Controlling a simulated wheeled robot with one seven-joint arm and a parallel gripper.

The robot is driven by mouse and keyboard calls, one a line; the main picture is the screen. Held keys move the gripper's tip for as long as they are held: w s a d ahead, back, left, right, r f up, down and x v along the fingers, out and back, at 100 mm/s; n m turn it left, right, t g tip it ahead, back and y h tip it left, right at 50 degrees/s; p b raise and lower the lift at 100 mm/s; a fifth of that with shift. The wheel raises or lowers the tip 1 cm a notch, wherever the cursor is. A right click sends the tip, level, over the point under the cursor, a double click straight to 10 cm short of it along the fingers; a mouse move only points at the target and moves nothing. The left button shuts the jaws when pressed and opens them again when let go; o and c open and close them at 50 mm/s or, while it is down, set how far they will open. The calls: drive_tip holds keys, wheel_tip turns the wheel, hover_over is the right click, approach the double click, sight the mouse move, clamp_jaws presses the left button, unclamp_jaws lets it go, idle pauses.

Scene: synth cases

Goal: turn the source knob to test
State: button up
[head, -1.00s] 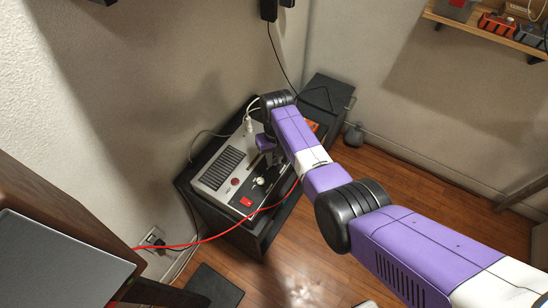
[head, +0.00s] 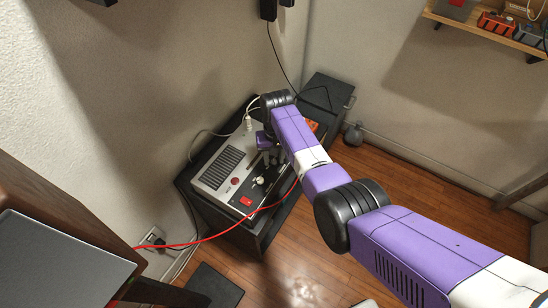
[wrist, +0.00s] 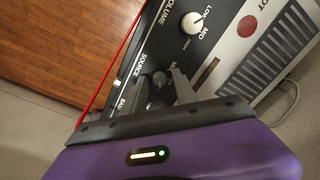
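The source knob (wrist: 159,79) is a small dark grey round knob on the black strip of the device, beside the printed word SOURCE. In the wrist view my gripper (wrist: 160,84) is open, with one grey finger on each side of the knob. I cannot tell whether either finger touches it. Part of the lettering around the knob, including any test mark, is hidden by the fingers or too small to read. In the head view my gripper (head: 269,157) is over the device's right part, and the source knob cannot be made out there.
The device (head: 212,180) stands on a dark cabinet against the wall. A white volume knob (wrist: 193,23) and a red round button (wrist: 247,26) are near the source knob. A red cable (head: 215,237) runs along the device's front edge.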

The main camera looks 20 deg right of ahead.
sight(274, 160)
idle(0.3)
wheel_tip(274, 160, up, 8)
drive_tip(key=shift+d+f+p, duration=0.1)
drive_tip(key=shift+f+p, duration=0.05)
drive_tip(key=shift+p, duration=0.25)
idle(0.5)
